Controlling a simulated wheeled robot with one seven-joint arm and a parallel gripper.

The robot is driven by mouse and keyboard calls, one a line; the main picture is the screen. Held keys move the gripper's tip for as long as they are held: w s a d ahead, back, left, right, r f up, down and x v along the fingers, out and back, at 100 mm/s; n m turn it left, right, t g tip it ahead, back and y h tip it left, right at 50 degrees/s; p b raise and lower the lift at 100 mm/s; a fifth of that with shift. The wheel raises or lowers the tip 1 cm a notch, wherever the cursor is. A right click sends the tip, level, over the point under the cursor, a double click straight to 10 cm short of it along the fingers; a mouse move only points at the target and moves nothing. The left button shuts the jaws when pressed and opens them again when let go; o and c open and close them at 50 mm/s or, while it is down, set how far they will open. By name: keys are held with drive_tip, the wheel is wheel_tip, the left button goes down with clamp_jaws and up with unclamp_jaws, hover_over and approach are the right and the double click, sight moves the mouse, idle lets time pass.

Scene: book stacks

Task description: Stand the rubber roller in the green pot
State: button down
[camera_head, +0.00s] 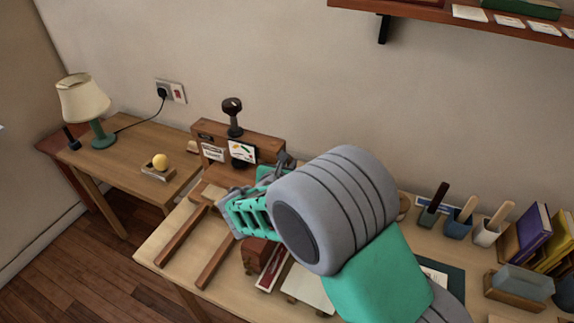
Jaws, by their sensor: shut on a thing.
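My gripper (228,206) is over the middle of the workbench, left of my large grey wrist joint. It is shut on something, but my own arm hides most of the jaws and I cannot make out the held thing. A small dark grey-green pot (428,219) stands at the back right of the bench, well to the right of my gripper. A dark handle (437,196) leans upright in it. I cannot pick out the rubber roller for certain.
A blue pot (457,228) and a pale pot (485,236), each holding a wooden handle, stand right of the grey-green pot. Purple and yellow books (533,228) stand farther right. A wooden press (268,148) is behind my gripper. A lamp (84,103) stands on the left table.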

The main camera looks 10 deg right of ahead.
wheel_tip(320, 180, down, 6)
drive_tip(key=b, duration=0.2)
drive_tip(key=shift+s+r+b, duration=0.15)
drive_tip(key=shift+b, duration=0.25)
drive_tip(key=shift+f, duration=0.25)
drive_tip(key=c, duration=1.3)
unclamp_jaws()
drive_tip(key=shift+o, duration=0.2)
drive_tip(key=shift+r, duration=0.1)
drive_tip(key=v, duration=0.7)
drive_tip(key=shift+s, duration=0.2)
